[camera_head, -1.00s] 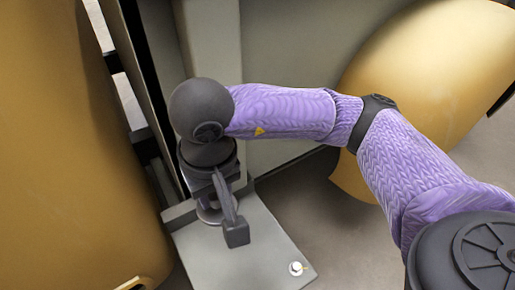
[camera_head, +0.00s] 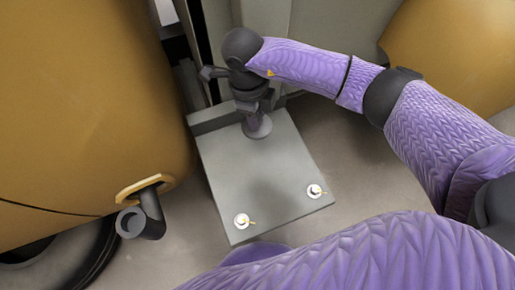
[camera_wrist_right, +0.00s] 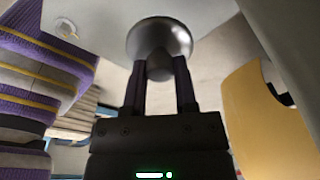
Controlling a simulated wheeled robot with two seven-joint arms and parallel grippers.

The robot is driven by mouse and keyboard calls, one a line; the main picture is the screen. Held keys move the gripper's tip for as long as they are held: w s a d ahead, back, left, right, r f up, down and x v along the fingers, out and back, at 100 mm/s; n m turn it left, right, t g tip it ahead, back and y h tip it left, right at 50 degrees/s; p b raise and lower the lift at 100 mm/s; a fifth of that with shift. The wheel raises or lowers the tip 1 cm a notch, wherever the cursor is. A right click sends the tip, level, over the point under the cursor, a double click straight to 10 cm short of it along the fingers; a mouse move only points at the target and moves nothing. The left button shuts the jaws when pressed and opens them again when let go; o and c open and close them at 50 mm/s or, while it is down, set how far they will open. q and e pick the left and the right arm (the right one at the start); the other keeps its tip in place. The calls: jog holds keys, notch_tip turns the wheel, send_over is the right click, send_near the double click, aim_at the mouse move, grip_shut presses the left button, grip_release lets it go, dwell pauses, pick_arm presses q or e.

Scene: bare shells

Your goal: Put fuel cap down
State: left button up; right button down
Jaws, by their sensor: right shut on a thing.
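The fuel cap (camera_head: 258,127) is a round grey metal disc with a stem, over the back part of a grey metal plate (camera_head: 240,178). My right gripper (camera_head: 252,108) is shut on the cap and points down. In the right wrist view, the two dark fingers pinch the stem of the cap (camera_wrist_right: 160,38), and its disc lies beyond the fingertips. I cannot tell whether the cap touches the plate. My left gripper is not in view.
A filler neck (camera_head: 140,222) sticks out of the big yellow shell (camera_head: 90,110) at left. Two bolts (camera_head: 242,221) (camera_head: 315,191) stand at the plate's front corners. The plate's middle is clear. A grey wall rises behind it, and another yellow shell (camera_head: 455,50) stands at right.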

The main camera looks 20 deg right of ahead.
notch_tip(320, 180, down, 2)
jog(key=m, duration=0.2)
jog(key=shift+f+m, duration=0.25)
jog(key=shift+m, duration=0.05)
notch_tip(320, 180, down, 10)
jog(key=b, duration=0.6)
jog(key=shift+f, duration=0.15)
jog(key=shift+r, duration=0.3)
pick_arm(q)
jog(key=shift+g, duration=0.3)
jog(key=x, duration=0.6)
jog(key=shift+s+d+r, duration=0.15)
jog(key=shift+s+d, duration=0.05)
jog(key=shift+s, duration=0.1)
pick_arm(e)
jog(key=shift+f, duration=0.1)
jog(key=c, duration=0.8)
grip_release()
jog(key=shift+f, duration=0.1)
jog(key=shift+c, duration=0.2)
jog(key=o, duration=0.4)
jog(key=shift+o, duration=0.2)
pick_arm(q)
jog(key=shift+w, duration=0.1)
